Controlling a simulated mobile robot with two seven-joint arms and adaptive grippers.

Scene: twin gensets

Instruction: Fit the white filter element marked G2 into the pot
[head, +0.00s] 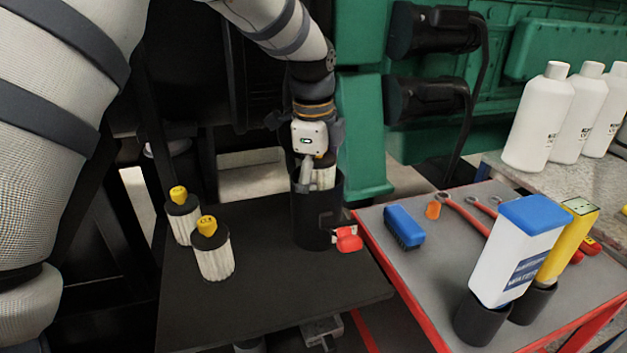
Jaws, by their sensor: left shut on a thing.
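The black pot (312,222) stands upright on the dark shelf, with a red handle (348,240) at its lower right. My left gripper (313,172) points down at the pot's mouth and is shut on a white pleated filter element (325,178) with a dark top. The element's lower part is hidden by the pot's wall, so it appears partly inside. I cannot see how deep it sits, and its marking is hidden. Two more white filter elements with black caps and yellow knobs stand at the left, the nearer (215,260) and the farther (183,220); their marks are too small to read. My right gripper is not in view.
The dark shelf (270,310) is clear in front of the pot. A red-edged grey tray (400,275) at right holds a blue brush (404,226), tools, and a white bottle (515,255) and yellow container (568,240) in black cups. White bottles (538,120) stand behind. Green machinery (362,140) rises behind the pot.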

